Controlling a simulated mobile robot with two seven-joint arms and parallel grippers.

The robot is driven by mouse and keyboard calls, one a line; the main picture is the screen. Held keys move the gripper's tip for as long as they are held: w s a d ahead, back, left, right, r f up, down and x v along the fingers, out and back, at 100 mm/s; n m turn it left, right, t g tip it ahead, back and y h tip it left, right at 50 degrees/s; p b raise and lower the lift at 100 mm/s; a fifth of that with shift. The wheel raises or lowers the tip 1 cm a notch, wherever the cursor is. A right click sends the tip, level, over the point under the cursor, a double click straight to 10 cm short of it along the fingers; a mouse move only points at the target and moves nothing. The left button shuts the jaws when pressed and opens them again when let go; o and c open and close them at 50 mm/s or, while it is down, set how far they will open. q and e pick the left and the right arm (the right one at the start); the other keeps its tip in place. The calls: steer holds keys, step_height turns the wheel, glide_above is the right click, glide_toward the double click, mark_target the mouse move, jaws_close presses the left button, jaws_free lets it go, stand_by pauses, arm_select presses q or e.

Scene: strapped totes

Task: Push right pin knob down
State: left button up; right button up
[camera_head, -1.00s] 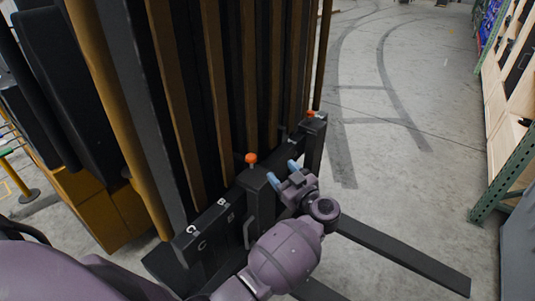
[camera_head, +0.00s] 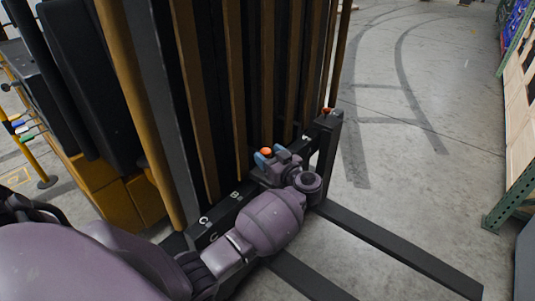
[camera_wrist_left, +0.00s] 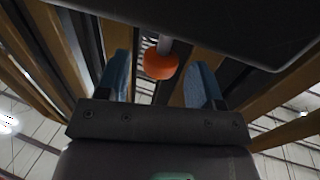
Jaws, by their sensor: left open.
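Two orange pin knobs sit on the black fork carriage. The nearer knob (camera_head: 266,151) shows between the blue fingertips of my left gripper (camera_head: 270,154). The farther knob (camera_head: 326,110) stands on the right end of the carriage, clear of the gripper. In the left wrist view the orange knob (camera_wrist_left: 160,64) hangs on a pale stem between the two open blue fingers (camera_wrist_left: 160,82), with gaps on both sides. Whether a finger touches it cannot be told. My left arm hides much of the carriage. My right gripper is not in view.
The black carriage (camera_head: 212,224) carries the letters B and C. Tall brown and black mast bars rise behind it. Two black forks (camera_head: 395,248) reach out to the lower right. Green shelving stands at the far right. The concrete floor between is clear.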

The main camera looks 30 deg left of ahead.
arm_select(q)
steer(key=shift+w+a, duration=0.2)
steer(key=shift+a, duration=0.3)
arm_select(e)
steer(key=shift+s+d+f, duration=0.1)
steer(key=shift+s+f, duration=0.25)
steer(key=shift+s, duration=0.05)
